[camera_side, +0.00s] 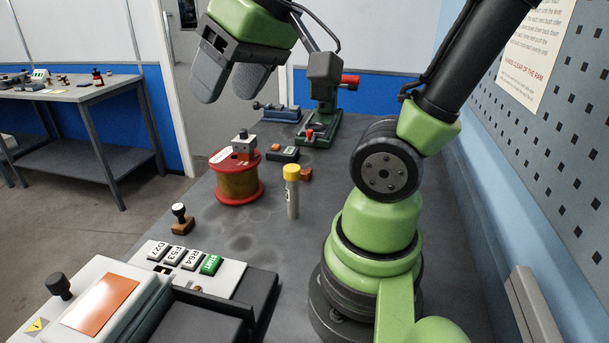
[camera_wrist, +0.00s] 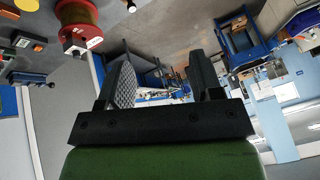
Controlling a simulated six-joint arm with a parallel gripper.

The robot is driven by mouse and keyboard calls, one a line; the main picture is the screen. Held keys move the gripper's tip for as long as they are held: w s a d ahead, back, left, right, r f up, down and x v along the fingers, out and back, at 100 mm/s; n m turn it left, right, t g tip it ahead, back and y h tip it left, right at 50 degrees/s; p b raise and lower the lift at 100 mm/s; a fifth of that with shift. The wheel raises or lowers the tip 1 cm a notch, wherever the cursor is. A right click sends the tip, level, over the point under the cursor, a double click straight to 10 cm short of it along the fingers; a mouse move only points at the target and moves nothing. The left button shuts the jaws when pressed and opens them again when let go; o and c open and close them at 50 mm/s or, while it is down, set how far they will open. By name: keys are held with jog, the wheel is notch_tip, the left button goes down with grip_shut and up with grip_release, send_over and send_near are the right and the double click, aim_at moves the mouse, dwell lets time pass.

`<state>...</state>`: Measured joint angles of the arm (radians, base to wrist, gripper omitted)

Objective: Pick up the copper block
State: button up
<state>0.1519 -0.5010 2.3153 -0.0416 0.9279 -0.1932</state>
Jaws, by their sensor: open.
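A small copper-orange block (camera_side: 306,174) lies on the grey bench in the side view, just right of and behind an upright tube with a yellow cap (camera_side: 291,190). Its lower left is partly hidden by the tube. My gripper (camera_side: 230,84) is raised high above the bench, up and left of the block, with its two grey fingers apart and nothing between them. In the wrist view the gripper (camera_wrist: 162,78) is also open and empty, and looks out across the room. I cannot make out the copper block for certain there.
A red-flanged copper-wire spool (camera_side: 238,186) stands left of the tube, with a grey metal piece on top. A dark box (camera_side: 283,154) lies behind it. A green press (camera_side: 320,125) and blue vise (camera_side: 277,112) stand farther back. A stamp (camera_side: 181,220) and keyed machine (camera_side: 190,270) are in front.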

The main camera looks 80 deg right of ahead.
jog(key=w+d+f+n+g+h, duration=0.1)
jog(key=w+d+f+g+h, duration=0.1)
jog(key=w+d, duration=0.7)
jog(key=n+g+y, duration=0.1)
jog(key=n+g, duration=0.2)
jog(key=g, duration=0.1)
send_over(303, 171)
jog(key=f, duration=2.4)
jog(key=shift+w+d, duration=0.15)
jog(key=shift+d, duration=0.25)
jog(key=shift+a+f, duration=0.2)
jog(key=shift+f, duration=1.35)
jog(key=shift+a+f, duration=0.2)
jog(key=shift+f, duration=1.35)
jog(key=shift+r, duration=0.1)
grip_shut()
